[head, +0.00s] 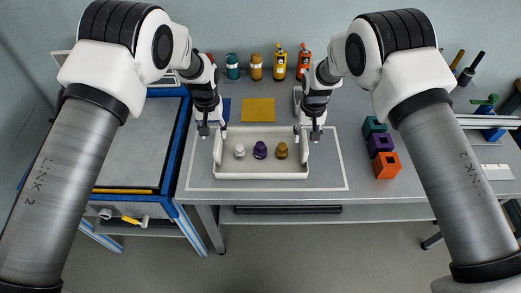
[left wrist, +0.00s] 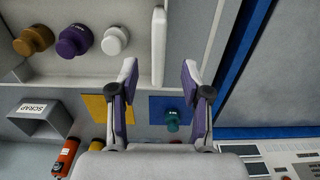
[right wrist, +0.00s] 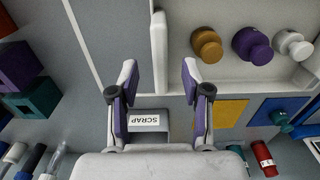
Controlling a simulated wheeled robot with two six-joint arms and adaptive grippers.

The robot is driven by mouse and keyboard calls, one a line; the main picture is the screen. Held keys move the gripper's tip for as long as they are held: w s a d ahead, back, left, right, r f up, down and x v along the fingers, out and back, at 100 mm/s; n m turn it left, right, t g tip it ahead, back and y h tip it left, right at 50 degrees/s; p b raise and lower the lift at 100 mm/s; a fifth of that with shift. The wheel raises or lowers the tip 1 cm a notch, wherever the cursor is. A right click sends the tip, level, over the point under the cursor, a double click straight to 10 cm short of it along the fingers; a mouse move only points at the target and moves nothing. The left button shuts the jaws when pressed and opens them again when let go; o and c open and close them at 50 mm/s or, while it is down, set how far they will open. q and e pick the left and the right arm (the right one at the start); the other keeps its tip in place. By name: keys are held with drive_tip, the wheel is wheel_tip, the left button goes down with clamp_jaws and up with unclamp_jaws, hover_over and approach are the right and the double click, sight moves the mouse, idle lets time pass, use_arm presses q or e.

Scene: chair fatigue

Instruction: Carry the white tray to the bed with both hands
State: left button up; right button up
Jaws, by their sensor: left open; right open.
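The white tray (head: 262,174) sits on the grey table inside a white outlined rectangle. It holds a white knob-like piece (head: 239,151), a purple one (head: 260,150) and a brown one (head: 281,151). My left gripper (head: 212,130) is open near the tray's left end wall; in the left wrist view that wall (left wrist: 158,45) lies ahead of the open fingers (left wrist: 158,75). My right gripper (head: 307,134) is open near the right end wall, which shows in the right wrist view (right wrist: 159,50) ahead of its fingers (right wrist: 160,80). Neither gripper visibly holds the tray.
A blue-framed bed with a grey surface (head: 135,140) stands left of the table. Teal, purple and orange blocks (head: 387,165) lie right of the tray. Several bottles (head: 280,62) stand behind, with yellow (head: 258,110) and blue mats. A SCRAP bin (right wrist: 148,120) is near my right gripper.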

sight(216, 140)
use_arm(q)
drive_tip(key=f, duration=0.5)
drive_tip(key=w+f, duration=0.1)
drive_tip(key=f, duration=0.1)
drive_tip(key=shift+f, duration=0.35)
use_arm(e)
drive_tip(key=f, duration=0.5)
drive_tip(key=w+f, duration=0.1)
drive_tip(key=f, duration=0.1)
drive_tip(key=shift+f, duration=0.35)
use_arm(q)
drive_tip(key=shift+s+f, duration=0.1)
drive_tip(key=shift+f, duration=0.1)
use_arm(e)
drive_tip(key=shift+s+f, duration=0.1)
drive_tip(key=shift+f, duration=0.1)
use_arm(q)
drive_tip(key=shift+f, duration=0.2)
use_arm(e)
drive_tip(key=shift+f, duration=0.25)
use_arm(q)
drive_tip(key=c, duration=0.9)
use_arm(e)
drive_tip(key=c, duration=0.9)
use_arm(q)
clamp_jaws()
use_arm(e)
drive_tip(key=shift+r, duration=0.1)
clamp_jaws()
